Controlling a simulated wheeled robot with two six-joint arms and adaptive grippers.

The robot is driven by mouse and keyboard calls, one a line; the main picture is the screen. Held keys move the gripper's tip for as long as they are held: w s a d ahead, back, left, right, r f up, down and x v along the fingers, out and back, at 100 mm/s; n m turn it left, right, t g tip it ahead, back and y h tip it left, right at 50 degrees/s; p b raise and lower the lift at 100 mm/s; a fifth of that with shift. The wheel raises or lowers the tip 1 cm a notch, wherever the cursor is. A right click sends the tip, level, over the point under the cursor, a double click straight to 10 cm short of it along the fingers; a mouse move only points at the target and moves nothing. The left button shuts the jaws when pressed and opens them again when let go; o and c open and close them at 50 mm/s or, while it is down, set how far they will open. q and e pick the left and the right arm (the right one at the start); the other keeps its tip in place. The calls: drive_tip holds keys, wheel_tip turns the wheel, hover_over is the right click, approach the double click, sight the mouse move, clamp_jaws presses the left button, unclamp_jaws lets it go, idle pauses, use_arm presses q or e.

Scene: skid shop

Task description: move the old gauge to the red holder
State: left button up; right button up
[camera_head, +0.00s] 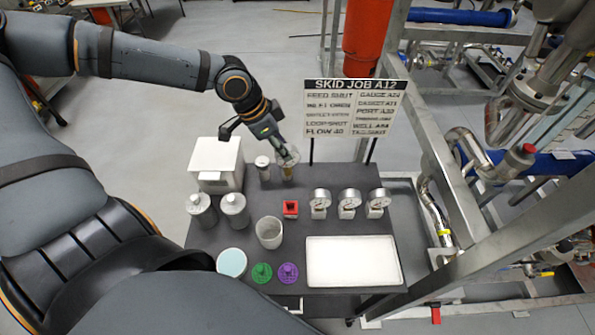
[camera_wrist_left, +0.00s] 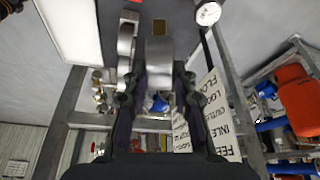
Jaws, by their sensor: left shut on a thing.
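My left gripper (camera_head: 286,157) is shut on a gauge, the old gauge (camera_head: 287,171), at the back of the dark table. In the left wrist view the old gauge (camera_wrist_left: 158,62) shows edge-on as a silver case with a brass end between the fingers. In the head view the fingers hide part of it, and I cannot tell whether it touches the table. My right gripper is not in view.
Three white-faced gauges (camera_head: 349,198) stand right of the red holder. A small silver-capped piece (camera_head: 262,166) stands beside my gripper. A white box (camera_head: 216,160), grey canisters (camera_head: 234,206), a cup (camera_head: 269,232) and a white tray (camera_head: 353,238) share the table. A sign (camera_head: 352,107) stands behind.

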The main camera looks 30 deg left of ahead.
sight(285, 170)
use_arm(q)
drive_tip(key=s+d+f+m+g+b, duration=0.1)
drive_tip(key=s+d+f+m+b, duration=0.2)
drive_tip(key=f+b, duration=0.5)
drive_tip(key=shift+s+f+h+b, duration=0.2)
drive_tip(key=shift+s+h+b, duration=0.2)
drive_tip(key=shift+b, duration=0.45)
drive_tip(key=shift+r, duration=0.1)
drive_tip(key=shift+s+p, duration=0.1)
drive_tip(key=shift+p, duration=0.9)
